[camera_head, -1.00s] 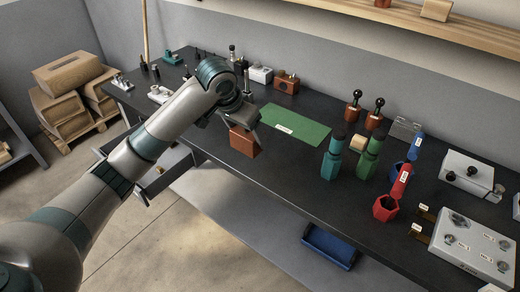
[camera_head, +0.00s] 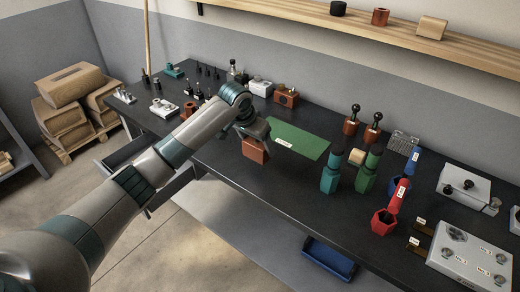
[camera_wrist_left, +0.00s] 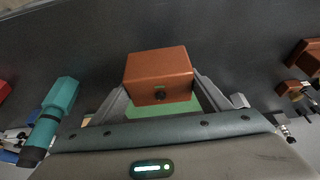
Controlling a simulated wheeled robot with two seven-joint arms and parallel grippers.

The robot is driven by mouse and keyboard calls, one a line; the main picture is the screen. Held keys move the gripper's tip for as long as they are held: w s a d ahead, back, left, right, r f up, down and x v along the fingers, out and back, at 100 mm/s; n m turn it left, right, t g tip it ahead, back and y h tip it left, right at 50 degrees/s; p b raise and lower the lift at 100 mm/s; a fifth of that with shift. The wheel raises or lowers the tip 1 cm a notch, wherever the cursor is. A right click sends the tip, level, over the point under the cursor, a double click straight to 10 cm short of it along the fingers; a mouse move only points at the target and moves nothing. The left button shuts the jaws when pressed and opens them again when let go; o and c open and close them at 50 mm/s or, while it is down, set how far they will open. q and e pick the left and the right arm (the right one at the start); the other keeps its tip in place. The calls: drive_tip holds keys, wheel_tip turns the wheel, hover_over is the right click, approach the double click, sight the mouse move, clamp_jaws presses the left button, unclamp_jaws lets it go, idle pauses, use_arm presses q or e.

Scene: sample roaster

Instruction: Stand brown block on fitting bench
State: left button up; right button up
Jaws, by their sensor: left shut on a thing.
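The brown block (camera_head: 254,151) is held in my left gripper (camera_head: 254,134) at the front left of the green mat. In the left wrist view the block (camera_wrist_left: 157,66) sits between both fingers, with a dark round feature on its near face. The dark bench top (camera_head: 230,165) lies beneath it. I cannot tell for certain whether the block touches the bench. My right gripper is not in view.
The green mat (camera_head: 312,149) lies just behind the block. Small brown, white and black items stand along the back.

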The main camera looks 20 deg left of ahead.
use_arm(q)
drive_tip(key=shift+w+f, duration=0.4)
drive_tip(key=shift+w, duration=0.3)
drive_tip(key=shift+w+f, duration=0.35)
drive_tip(key=shift+w, duration=0.3)
wheel_tip(320, 180, down, 3)
drive_tip(key=shift+s+f+p, duration=0.1)
drive_tip(key=shift+f+p, duration=0.05)
drive_tip(key=shift+p, duration=0.85)
drive_tip(key=shift+f, duration=0.35)
drive_tip(key=shift+f, duration=0.15)
drive_tip(key=o, duration=1.4)
drive_tip(key=shift+c, duration=0.2)
